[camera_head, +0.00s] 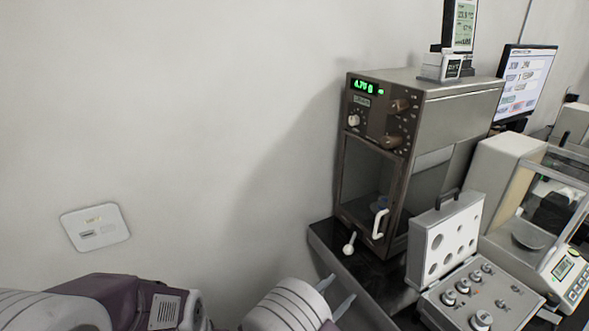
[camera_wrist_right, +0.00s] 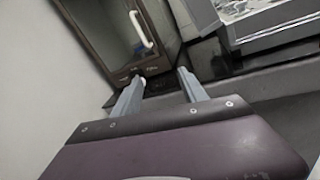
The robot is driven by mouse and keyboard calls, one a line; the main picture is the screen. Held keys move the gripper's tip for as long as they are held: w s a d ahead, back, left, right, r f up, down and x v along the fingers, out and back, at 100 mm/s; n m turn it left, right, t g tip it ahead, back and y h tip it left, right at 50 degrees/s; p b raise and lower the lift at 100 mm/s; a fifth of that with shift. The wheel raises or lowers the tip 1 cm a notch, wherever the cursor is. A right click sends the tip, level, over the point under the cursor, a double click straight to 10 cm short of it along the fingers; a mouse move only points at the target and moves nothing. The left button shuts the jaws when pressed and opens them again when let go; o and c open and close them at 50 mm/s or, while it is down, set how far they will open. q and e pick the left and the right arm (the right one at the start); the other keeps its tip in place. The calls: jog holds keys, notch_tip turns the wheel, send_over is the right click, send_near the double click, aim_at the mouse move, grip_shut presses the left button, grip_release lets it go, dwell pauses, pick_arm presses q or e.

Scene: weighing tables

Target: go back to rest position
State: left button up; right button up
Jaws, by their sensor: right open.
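My right gripper (camera_head: 338,292) shows low in the head view, just left of the dark table's front-left corner. Its two grey fingers are apart and nothing shows between them. In the right wrist view the open fingers (camera_wrist_right: 159,76) point toward the brown balance cabinet, and the table edge lies beyond them. The brown balance cabinet (camera_head: 430,115) stands on the table with a lit green display and a white door handle. Its glass front looks closed. A small bluish thing shows dimly behind the glass. My left gripper is not in view.
A small white-knobbed object (camera_head: 349,244) lies by the cabinet. A wall with a white plate (camera_head: 95,227) is at left.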

jog(key=s+d+r+m+g+h+p, duration=0.1)
jog(key=s+d+r+m+g+p, duration=0.3)
jog(key=d, duration=0.5)
jog(key=s+d+r+m+g+h+p, duration=0.1)
jog(key=s+d+r+m+g, duration=0.2)
jog(key=d+r+m+g, duration=0.4)
jog(key=s+d+m+g+y+p, duration=0.2)
jog(key=s+d+m+g+y, duration=0.1)
jog(key=s+d, duration=0.25)
jog(key=s+a+f+m+g+y+p, duration=0.1)
jog(key=s+a+f+m+y+p, duration=0.15)
jog(key=s+a+m+y, duration=0.45)
jog(key=w+a+f+m+t+y, duration=0.3)
jog(key=w+a+y, duration=0.1)
jog(key=a, duration=0.3)
jog(key=shift+a+f+m+t+y+b, duration=0.2)
jog(key=shift+f+m+t+y+b, duration=0.15)
jog(key=shift+y+b, duration=0.1)
jog(key=shift+w, duration=0.1)
